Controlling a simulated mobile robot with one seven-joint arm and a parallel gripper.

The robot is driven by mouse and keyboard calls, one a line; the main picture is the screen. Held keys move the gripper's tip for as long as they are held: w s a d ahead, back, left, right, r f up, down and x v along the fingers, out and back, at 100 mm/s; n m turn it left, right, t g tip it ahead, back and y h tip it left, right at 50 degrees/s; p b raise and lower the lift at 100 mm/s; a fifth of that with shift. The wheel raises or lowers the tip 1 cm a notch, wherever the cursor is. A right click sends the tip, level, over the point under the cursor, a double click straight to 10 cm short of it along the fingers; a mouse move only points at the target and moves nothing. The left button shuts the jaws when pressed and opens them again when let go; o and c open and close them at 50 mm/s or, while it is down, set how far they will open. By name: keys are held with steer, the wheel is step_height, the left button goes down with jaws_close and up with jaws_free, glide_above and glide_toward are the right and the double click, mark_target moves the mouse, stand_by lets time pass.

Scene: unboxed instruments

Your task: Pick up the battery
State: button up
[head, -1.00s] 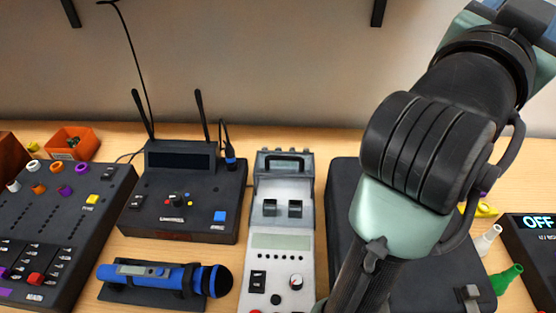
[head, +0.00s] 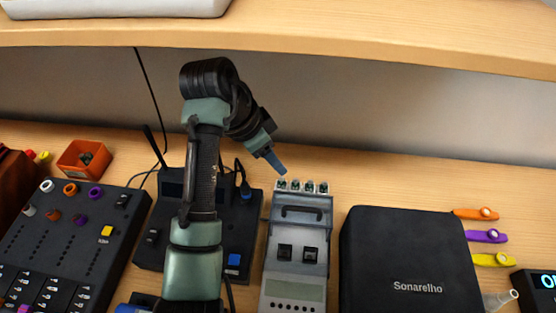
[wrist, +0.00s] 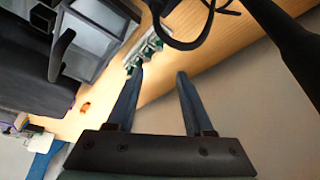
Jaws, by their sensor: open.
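I cannot pick out the battery with certainty in either view. A small orange bin (head: 84,160) at the back left of the table holds small dark items too small to identify. My gripper (head: 277,167) is just above the back end of a grey instrument (head: 300,210), near its row of green connectors (head: 303,187). In the wrist view my gripper (wrist: 160,78) shows two blue fingers spread apart with nothing between them. The green connectors (wrist: 147,52) lie beyond the left fingertip there.
A black mixer (head: 60,235) stands on the left and a black receiver (head: 240,220) stands behind my arm. A black Sonarelho case (head: 400,255) is on the right, beside coloured whistles (head: 487,236). A wooden shelf (head: 300,38) overhangs the back.

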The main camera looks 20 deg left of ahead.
mark_target(281, 178)
steer(key=x, duration=0.4)
steer(key=s+p+x, duration=0.1)
steer(key=x, duration=0.2)
steer(key=shift+a+f, duration=0.25)
steer(key=shift+f, duration=0.1)
steer(key=shift+c, duration=0.4)
jaws_close()
